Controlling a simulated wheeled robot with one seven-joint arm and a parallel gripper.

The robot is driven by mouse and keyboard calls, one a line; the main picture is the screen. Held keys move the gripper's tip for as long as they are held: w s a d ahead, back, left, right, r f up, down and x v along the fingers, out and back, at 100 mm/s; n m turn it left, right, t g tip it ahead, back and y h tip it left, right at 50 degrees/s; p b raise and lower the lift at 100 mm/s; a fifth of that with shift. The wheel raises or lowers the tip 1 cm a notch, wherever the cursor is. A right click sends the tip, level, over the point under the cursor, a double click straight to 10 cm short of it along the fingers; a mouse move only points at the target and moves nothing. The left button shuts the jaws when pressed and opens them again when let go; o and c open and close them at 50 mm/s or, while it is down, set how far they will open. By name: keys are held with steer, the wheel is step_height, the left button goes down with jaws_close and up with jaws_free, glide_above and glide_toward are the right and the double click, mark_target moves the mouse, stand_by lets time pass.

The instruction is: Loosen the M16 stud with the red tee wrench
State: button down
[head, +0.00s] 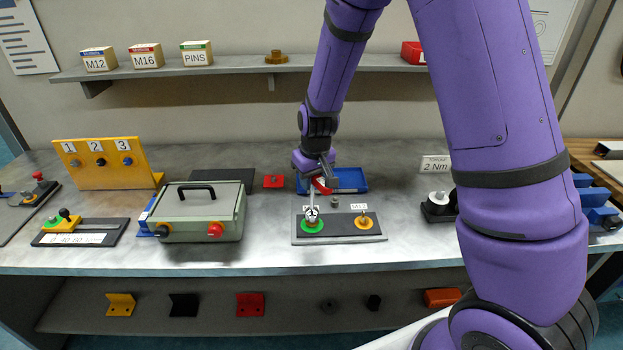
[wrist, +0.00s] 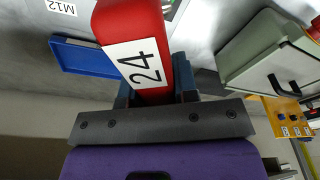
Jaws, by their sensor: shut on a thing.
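My gripper (head: 319,180) is shut on the red tee wrench (head: 321,187). In the wrist view the wrench's red handle (wrist: 130,22), with a white "24" label, fills the space between the dark jaws (wrist: 155,95). In the head view, a pale shaft runs down below the gripper to the green-ringed stud (head: 312,225) on the left of a grey plate (head: 340,238). I cannot tell whether the wrench's lower end is seated on the stud. A yellow-ringed stud (head: 364,222) stands on the right of the plate; the wrist view shows an "M12" label (wrist: 60,7).
A blue tray (head: 347,176) lies just behind the plate. A grey-green case (head: 200,215) with a black handle stands to the left, and a small red block (head: 273,181) lies between.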

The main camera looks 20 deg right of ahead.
steer(key=shift+f, duration=0.2)
stand_by(0.6)
steer(key=c, duration=1.5)
jaws_free()
steer(key=shift+c, duration=0.2)
jaws_close()
